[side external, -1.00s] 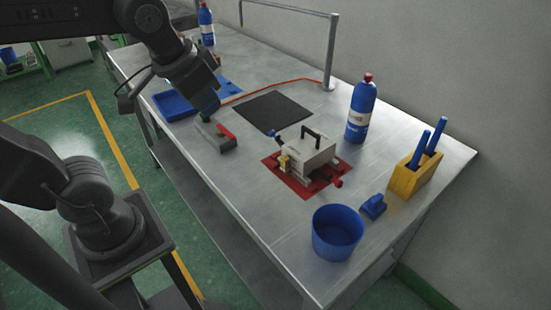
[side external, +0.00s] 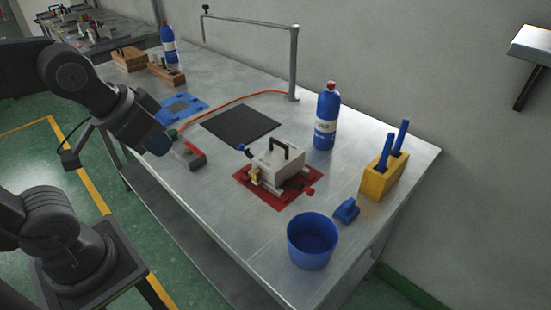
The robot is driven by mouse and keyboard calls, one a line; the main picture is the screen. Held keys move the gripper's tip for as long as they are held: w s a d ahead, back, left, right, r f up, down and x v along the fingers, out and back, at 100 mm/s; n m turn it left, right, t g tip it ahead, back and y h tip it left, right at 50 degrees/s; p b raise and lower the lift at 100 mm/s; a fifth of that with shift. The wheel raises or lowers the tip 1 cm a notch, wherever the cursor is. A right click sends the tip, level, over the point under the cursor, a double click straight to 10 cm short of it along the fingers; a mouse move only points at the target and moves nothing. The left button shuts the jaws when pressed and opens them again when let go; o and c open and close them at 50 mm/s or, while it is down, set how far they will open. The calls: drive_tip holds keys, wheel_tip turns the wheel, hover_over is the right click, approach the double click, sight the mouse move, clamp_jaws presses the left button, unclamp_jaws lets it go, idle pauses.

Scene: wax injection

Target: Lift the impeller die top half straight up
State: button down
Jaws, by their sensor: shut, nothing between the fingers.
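The impeller die (side external: 275,165) is a pale grey block with a black arched handle (side external: 280,146) on its top half. It sits on a red plate (side external: 270,198) on the metal bench, with a yellow clamp at its left and a red knob at its right. The top half looks seated on the lower part; the seam is too small to judge. My gripper (side external: 160,147) is shut and empty, well left of the die and apart from it. Its fingertips are dark and hard to make out.
A grey tool with a red part (side external: 190,156) lies beside my gripper. A blue bucket (side external: 312,240), a small blue item (side external: 346,210), a yellow holder (side external: 384,177) and a blue bottle (side external: 327,117) stand around the die. A black mat (side external: 240,124) lies behind it.

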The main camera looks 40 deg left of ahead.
drive_tip(key=c, duration=1.8)
unclamp_jaws()
drive_tip(key=o, duration=0.7)
drive_tip(key=w+r+m+g, duration=0.35)
drive_tip(key=w+m, duration=0.45)
drive_tip(key=w, duration=0.5)
drive_tip(key=m+g, duration=0.2)
drive_tip(key=m, duration=0.8)
hover_over(279, 142)
wheel_tip(279, 142, down, 6)
drive_tip(key=f, duration=0.8)
drive_tip(key=shift+s+a+f, duration=0.1)
drive_tip(key=shift+s+f, duration=0.05)
drive_tip(key=shift+s, duration=0.2)
drive_tip(key=shift+w+f, duration=0.2)
drive_tip(key=shift+f, duration=1.1)
drive_tip(key=shift+w+f, duration=0.2)
drive_tip(key=shift+f, duration=1.05)
